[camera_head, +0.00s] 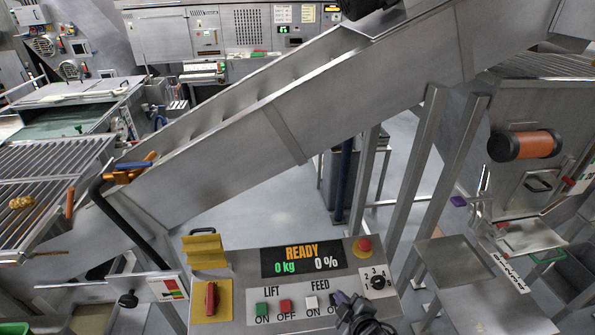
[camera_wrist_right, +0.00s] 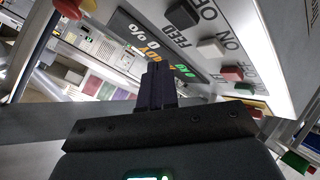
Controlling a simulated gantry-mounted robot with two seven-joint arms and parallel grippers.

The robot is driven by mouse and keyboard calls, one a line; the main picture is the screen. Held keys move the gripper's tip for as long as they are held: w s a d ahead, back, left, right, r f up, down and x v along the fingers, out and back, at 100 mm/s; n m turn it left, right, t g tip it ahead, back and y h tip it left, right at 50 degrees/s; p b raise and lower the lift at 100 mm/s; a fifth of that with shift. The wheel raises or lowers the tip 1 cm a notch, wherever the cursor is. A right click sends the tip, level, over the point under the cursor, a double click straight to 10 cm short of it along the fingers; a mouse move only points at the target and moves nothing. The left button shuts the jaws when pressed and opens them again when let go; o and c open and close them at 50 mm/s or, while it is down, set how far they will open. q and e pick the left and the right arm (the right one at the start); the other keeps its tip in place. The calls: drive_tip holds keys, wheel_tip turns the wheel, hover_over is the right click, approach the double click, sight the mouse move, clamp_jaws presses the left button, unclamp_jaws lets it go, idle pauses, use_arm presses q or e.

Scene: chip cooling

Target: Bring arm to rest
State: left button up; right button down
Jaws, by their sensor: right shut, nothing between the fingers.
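My right gripper (camera_head: 345,299) is at the bottom of the head view, in front of the lower right part of the control panel (camera_head: 240,290). In the right wrist view its dark fingers (camera_wrist_right: 157,86) are together with nothing between them. The panel display (camera_head: 303,261) reads READY, 0 kg and 0 %. Below it are the LIFT buttons, green (camera_head: 262,308) and red (camera_head: 285,305), and a white FEED button (camera_head: 311,303). The gripper hides the other FEED button in the head view. My left gripper is not in view.
A red emergency knob (camera_head: 364,244) and a rotary dial (camera_head: 378,282) sit on the panel's right. A red switch (camera_head: 210,298) is on its left. A sloped metal conveyor (camera_head: 250,120) crosses behind. A metal stand (camera_head: 450,265) is at the right. Grey floor shows between the frames.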

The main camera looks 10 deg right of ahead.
drive_tip(key=s+a+f+m+g, duration=0.15)
drive_tip(key=s+f, duration=0.25)
drive_tip(key=s, duration=0.4)
drive_tip(key=s+a+f+m+g, duration=0.1)
drive_tip(key=s+f+m+g, duration=0.1)
drive_tip(key=s+f, duration=0.35)
drive_tip(key=s+d+r+m+g+h, duration=0.1)
drive_tip(key=s+d+r+m+g, duration=0.25)
drive_tip(key=s, duration=0.45)
drive_tip(key=s+d+r+m+g+h, duration=0.1)
drive_tip(key=s+d+r+m+g, duration=0.2)
drive_tip(key=s, duration=0.6)
wheel_tip(320, 180, up, 25)
drive_tip(key=t+p, duration=0.1)
drive_tip(key=p, duration=2.3)
drive_tip(key=shift+w+d, duration=0.15)
drive_tip(key=shift+w, duration=0.15)
